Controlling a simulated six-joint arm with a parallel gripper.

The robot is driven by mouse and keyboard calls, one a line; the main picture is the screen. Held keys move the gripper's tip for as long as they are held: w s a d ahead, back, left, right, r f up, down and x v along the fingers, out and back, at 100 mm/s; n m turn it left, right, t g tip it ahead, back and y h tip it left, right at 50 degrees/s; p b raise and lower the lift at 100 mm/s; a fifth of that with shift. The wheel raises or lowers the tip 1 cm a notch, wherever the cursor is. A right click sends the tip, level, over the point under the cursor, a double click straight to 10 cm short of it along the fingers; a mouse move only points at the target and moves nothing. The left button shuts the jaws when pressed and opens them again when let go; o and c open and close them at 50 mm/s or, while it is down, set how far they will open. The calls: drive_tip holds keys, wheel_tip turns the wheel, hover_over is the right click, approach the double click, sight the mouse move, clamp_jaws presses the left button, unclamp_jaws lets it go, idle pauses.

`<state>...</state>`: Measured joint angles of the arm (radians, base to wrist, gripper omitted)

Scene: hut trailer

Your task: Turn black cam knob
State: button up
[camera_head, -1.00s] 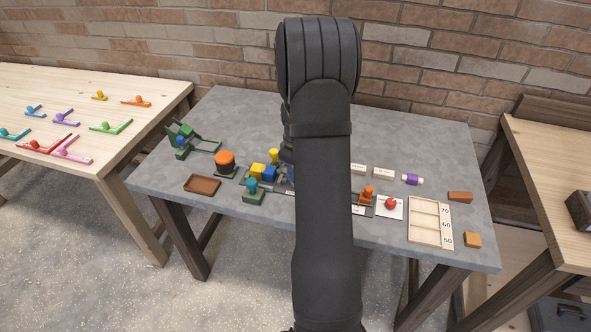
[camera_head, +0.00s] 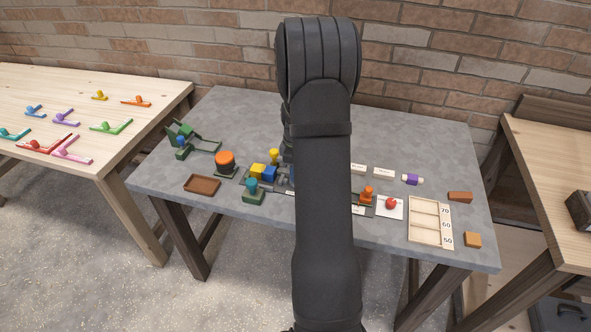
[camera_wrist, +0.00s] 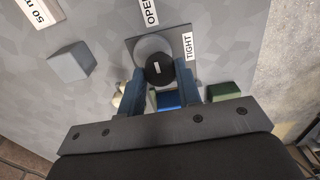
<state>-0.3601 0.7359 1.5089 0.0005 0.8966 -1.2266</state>
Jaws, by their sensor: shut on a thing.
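The black cam knob (camera_wrist: 160,68) is round and has a pale line mark on its top. It shows in the wrist view on a grey plate with a lighter round base (camera_wrist: 151,46). An "OPEN" label (camera_wrist: 149,12) and a "TIGHT" label (camera_wrist: 188,46) stand beside the plate. My gripper (camera_wrist: 158,73) is shut on the knob, with one blue-grey finger on each side of it. In the head view my arm hides the knob and the fingertips.
Close to the fingers in the wrist view are a grey block (camera_wrist: 71,62), a blue block (camera_wrist: 168,99) and a green block (camera_wrist: 222,91). The head view shows a brown tray (camera_head: 202,184), an orange-topped knob (camera_head: 225,160) and a scale board (camera_head: 424,221). The table's back is clear.

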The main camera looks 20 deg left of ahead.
drive_tip(key=o, duration=1)
wheel_tip(320, 180, up, 18)
drive_tip(key=shift+f, duration=0.25)
drive_tip(key=shift+f, duration=0.1)
wheel_tip(320, 180, down, 17)
drive_tip(key=shift+f, duration=0.15)
idle(0.5)
